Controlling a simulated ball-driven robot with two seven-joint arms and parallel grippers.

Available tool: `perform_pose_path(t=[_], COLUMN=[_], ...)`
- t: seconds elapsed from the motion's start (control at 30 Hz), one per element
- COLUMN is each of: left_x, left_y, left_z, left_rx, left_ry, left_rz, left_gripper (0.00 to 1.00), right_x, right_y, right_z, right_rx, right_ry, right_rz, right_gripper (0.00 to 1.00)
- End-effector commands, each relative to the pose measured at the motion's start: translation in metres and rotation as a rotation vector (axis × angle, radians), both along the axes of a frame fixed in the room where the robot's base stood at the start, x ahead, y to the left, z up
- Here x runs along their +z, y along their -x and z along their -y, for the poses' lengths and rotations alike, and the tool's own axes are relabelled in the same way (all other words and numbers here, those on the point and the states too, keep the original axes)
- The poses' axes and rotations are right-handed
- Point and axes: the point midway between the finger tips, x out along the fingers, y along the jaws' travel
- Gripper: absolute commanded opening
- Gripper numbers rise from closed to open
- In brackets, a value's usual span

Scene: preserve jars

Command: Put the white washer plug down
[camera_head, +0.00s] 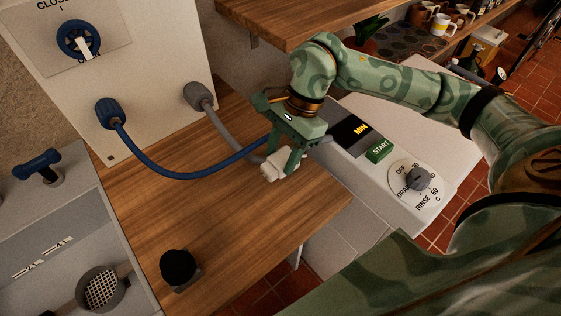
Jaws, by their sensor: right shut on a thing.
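The white washer plug (279,166) is between the fingers of my right gripper (287,156). The gripper is shut on it and points down over the wooden worktop (225,225), near the worktop's right edge. I cannot tell whether the plug touches the wood or hangs just above it. The fingers hide part of the plug. My left gripper is not in view.
A blue hose (180,175) and a grey hose (215,122) run from the wall panel (150,75) behind my right gripper. The white washer (385,185) with its dial stands at right. A black knob-like thing (178,268) stands front left. The worktop's front middle is clear.

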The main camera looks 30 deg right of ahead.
Motion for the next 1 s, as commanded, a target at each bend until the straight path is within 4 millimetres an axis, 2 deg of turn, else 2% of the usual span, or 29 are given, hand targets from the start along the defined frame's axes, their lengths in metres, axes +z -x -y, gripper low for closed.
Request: perform_pose_path(t=[0.13, 0.3, 0.63, 0.67, 0.73, 1.0], left_x=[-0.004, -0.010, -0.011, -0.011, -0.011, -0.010], left_y=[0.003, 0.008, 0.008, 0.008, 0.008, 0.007], left_z=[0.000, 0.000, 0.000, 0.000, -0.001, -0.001], left_rx=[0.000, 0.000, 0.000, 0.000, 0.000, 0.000], left_ry=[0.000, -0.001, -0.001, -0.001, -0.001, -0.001], left_rz=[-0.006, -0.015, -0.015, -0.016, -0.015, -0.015], left_gripper=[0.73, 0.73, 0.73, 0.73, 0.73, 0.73], right_x=[-0.014, -0.041, -0.043, -0.044, -0.043, -0.042], right_y=[-0.009, -0.007, -0.007, -0.007, -0.007, -0.007], right_z=[0.003, 0.002, 0.003, 0.003, 0.003, 0.003], right_rx=[-0.001, 0.000, 0.000, 0.001, 0.000, 0.000], right_ry=[-0.002, -0.001, 0.001, 0.001, 0.001, 0.000], right_rz=[-0.003, -0.003, -0.001, -0.002, -0.001, -0.001], right_gripper=[0.16, 0.16, 0.16, 0.46, 0.65, 0.65])
